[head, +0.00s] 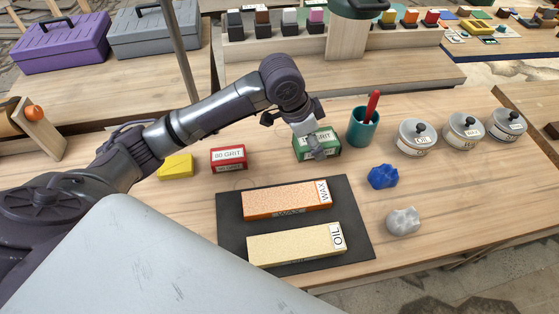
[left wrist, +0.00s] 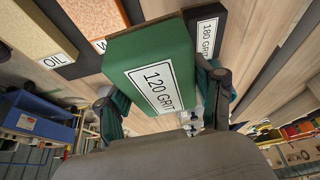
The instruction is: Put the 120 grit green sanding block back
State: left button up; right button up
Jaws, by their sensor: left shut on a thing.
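The green sanding block (head: 330,143) is at the middle of the bench in the head view, behind the dark mat. Its white label is partly covered by my gripper there. In the left wrist view the green block (left wrist: 150,50) fills the space between the fingers and its label reads 120 GRIT. My left gripper (head: 311,145) reaches down from above and is shut on this block. I cannot tell whether the block touches the bench. My right gripper is in neither view.
A red 80 GRIT block (head: 228,158) and a yellow block (head: 176,166) stand to the left. A teal cup (head: 362,130) stands close on the right. The dark mat (head: 229,228) holds WAX and OIL stones. Blue (head: 382,177) and grey lumps (head: 403,221) lie to the right.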

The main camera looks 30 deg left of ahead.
pick_arm(q)
jog(key=shift+w+a+f, duration=0.15)
jog(key=shift+f, duration=0.35)
jog(key=p, duration=0.2)
send_over(279, 156)
jog(key=a, duration=0.1)
jog(key=shift+m, duration=0.3)
jog(key=f, duration=0.6)
jog(key=shift+s+f, duration=0.35)
notch_tip(279, 156, down, 4)
jog(key=shift+r, duration=0.2)
jog(key=shift+f, duration=0.2)
jog(key=shift+f, duration=0.1)
jog(key=o, duration=1.2)
